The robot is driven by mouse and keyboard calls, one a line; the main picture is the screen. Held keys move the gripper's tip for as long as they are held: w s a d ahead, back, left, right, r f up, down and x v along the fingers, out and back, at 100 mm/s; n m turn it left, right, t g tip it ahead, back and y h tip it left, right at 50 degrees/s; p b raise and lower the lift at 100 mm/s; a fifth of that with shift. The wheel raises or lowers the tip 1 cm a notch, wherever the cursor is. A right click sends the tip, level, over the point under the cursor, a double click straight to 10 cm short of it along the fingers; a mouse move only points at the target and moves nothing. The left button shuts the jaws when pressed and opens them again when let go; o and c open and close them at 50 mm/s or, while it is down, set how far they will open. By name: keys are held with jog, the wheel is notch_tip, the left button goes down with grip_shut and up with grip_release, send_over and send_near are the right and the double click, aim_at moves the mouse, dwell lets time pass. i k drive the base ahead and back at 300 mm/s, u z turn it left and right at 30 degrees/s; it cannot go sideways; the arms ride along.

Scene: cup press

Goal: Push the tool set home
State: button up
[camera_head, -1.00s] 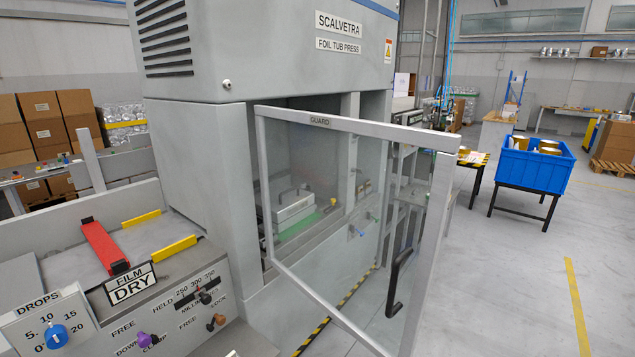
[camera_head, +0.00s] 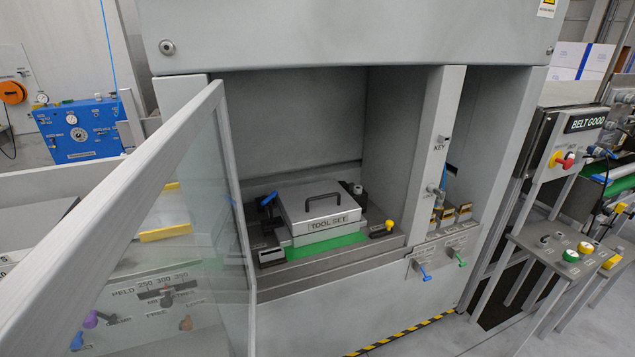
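The tool set (camera_head: 320,206) is a grey metal block with a dark handle on top and a "TOOL SET" label on its front. It sits inside the open press bay, on a green strip (camera_head: 327,245) on the grey bed (camera_head: 295,272). The green strip shows in front of the block. The block's back edge is hard to see, so I cannot tell whether it touches anything behind. The press guard (camera_head: 170,215), a clear panel in a grey frame, stands swung open at the left. My gripper is not in view.
A blue lever (camera_head: 269,199) and a yellow-knobbed lever (camera_head: 388,226) flank the tool set. The bay front is clear.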

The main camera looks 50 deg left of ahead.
aim_at(312, 213)
jog(key=u, duration=0.6)
jog(key=i, duration=1)
jog(key=u, duration=1.75)
jog(key=i, duration=0.75)
jog(key=u, duration=0.75)
